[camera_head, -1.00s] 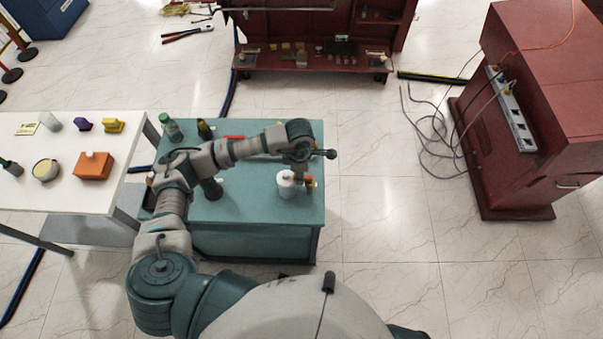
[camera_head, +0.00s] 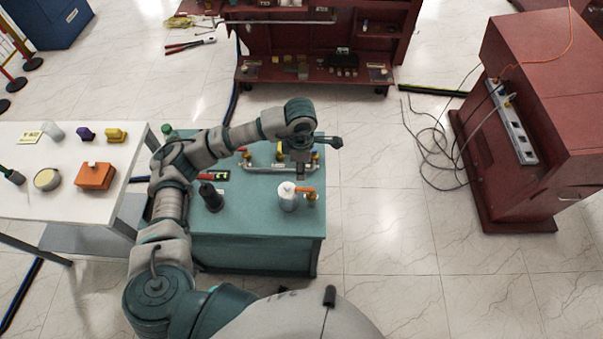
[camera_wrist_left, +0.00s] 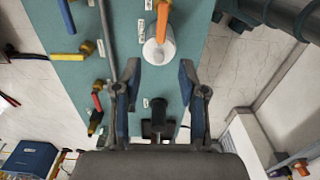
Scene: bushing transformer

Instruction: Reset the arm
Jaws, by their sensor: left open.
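My left arm reaches from the lower left over the teal table (camera_head: 245,222) in the head view. My left gripper (camera_head: 300,172) hangs at its end above the table, partly hidden by the wrist. In the left wrist view the left gripper (camera_wrist_left: 158,80) is open, its two fingers apart with nothing held. A white cylinder with an orange handle (camera_head: 288,197) stands on the table just in front of it; it also shows in the left wrist view (camera_wrist_left: 158,52). My right gripper is in neither view.
A dark bottle-like object (camera_head: 211,197) and a pipe with valves (camera_head: 262,166) are on the teal table. A white table (camera_head: 40,205) with an orange box (camera_head: 95,176) stands left. A red cabinet (camera_head: 540,110) with cables stands right. Floor between is clear.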

